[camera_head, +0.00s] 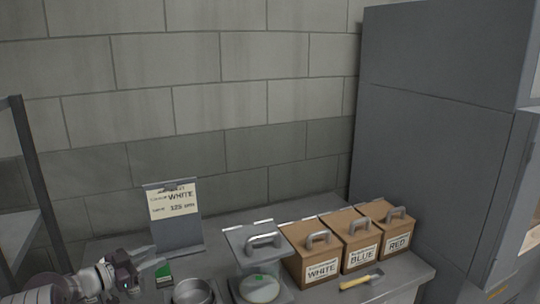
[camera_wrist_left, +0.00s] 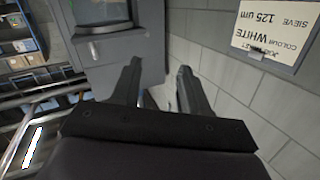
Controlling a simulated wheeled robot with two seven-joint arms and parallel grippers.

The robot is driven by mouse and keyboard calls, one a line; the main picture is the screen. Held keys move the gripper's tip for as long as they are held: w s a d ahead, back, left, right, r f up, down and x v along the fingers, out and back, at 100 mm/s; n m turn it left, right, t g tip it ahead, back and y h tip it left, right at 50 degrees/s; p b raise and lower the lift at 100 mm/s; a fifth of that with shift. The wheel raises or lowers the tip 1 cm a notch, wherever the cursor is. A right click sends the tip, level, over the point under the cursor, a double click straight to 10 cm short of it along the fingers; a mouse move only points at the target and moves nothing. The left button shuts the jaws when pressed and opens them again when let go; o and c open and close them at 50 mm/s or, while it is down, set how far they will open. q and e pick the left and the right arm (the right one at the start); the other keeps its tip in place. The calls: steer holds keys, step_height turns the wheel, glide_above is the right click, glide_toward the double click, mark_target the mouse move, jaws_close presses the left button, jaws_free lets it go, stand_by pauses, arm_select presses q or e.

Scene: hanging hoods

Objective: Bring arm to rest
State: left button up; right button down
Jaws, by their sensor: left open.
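My left gripper (camera_head: 150,261) comes in at the lower left of the head view, over the left end of the grey bench (camera_head: 215,257). It is open, with nothing between its fingers. In the left wrist view the two dark fingers of the left gripper (camera_wrist_left: 160,80) stand apart, with grey surfaces behind them. A sign (camera_head: 174,215) reading WHITE and 125 stands on the bench just behind the gripper. The sign also shows upside down in the left wrist view (camera_wrist_left: 275,30). My right gripper is not in view.
Three lidded boxes labelled WHITE (camera_head: 321,271), BLUE (camera_head: 360,256) and RED (camera_head: 398,243) stand on the bench. A clear handled container (camera_head: 260,285), a metal bowl (camera_head: 193,292) and a yellow-handled tool (camera_head: 361,281) are near the front. A tall grey cabinet (camera_head: 432,150) stands at right.

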arm_select(q)
steer(key=s+a+f+n+y, duration=0.1)
steer(key=a+f+n+y, duration=0.6)
steer(key=y, duration=0.4)
steer(key=s+d+f+n+g+y+p, duration=0.1)
steer(key=s+d+n+g, duration=0.15)
steer(key=s, duration=0.35)
steer(key=s+d+f+n+g+y+p, duration=0.1)
steer(key=s+f+g+y, duration=0.15)
steer(key=s, duration=0.45)
steer(key=s+d+r+g+h, duration=0.1)
steer(key=s+d+r+g, duration=0.2)
steer(key=s+d, duration=0.5)
steer(key=s+d+r+g+h+p, duration=0.1)
steer(key=s+d+r+g, duration=0.1)
steer(key=s+d, duration=0.5)
steer(key=s+r, duration=0.1)
steer(key=s, duration=0.4)
steer(key=shift+s+d+g+h, duration=0.35)
steer(key=shift+d+g, duration=0.05)
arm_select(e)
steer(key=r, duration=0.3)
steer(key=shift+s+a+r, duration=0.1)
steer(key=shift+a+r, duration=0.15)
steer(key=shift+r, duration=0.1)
arm_select(q)
steer(key=shift+n, duration=0.25)
